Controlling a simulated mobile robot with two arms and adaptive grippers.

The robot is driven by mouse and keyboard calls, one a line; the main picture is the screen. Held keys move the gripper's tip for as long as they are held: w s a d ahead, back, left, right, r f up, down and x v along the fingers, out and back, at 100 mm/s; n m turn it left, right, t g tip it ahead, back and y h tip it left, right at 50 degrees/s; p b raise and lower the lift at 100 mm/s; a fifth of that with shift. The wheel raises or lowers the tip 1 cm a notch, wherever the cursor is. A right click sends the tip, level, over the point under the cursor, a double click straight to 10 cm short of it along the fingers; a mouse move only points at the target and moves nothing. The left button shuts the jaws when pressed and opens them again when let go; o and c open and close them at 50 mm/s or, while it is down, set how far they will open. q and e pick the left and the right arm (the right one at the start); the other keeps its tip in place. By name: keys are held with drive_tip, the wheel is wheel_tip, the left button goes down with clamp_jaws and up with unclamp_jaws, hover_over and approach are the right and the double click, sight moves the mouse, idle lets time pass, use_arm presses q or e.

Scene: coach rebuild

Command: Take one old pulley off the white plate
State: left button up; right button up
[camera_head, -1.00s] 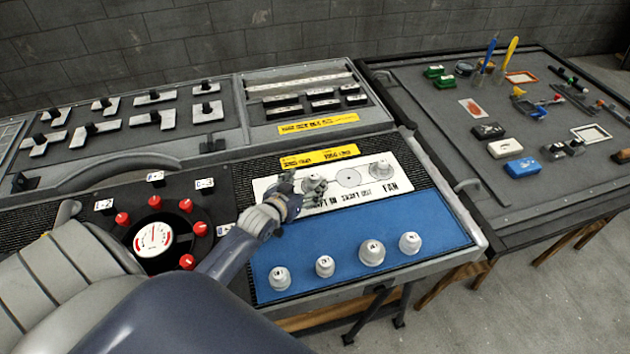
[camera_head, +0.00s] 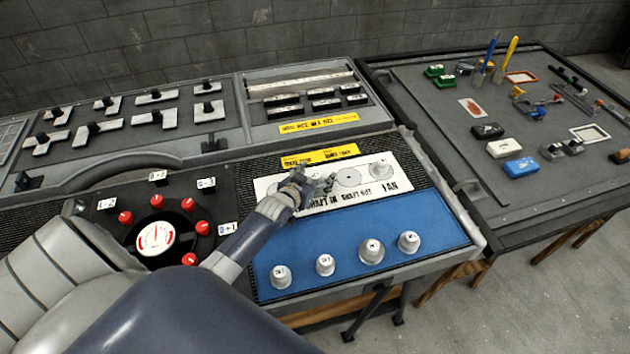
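The white plate (camera_head: 405,186) lies at the back of the bench's right half, with black lettering that includes "FAN". One grey pulley (camera_head: 381,167) stands at its right end. An empty printed circle (camera_head: 348,177) shows in the plate's middle. My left gripper (camera_head: 325,184) is over the plate's left part, its fingers low at the spot where another pulley showed earlier. The hand and fingers hide that spot, so I cannot tell whether they are closed on a pulley. My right gripper is not in view.
Several pale pulleys stand in a row on the blue mat (camera_head: 440,228) in front of the plate, including one at its right (camera_head: 409,242). A dial panel with red knobs (camera_head: 155,238) is at left. A dark table (camera_head: 480,190) with small tools is at right.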

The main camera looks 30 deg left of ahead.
use_arm(q)
drive_tip(key=c, duration=1.2)
drive_tip(key=shift+r, duration=0.15)
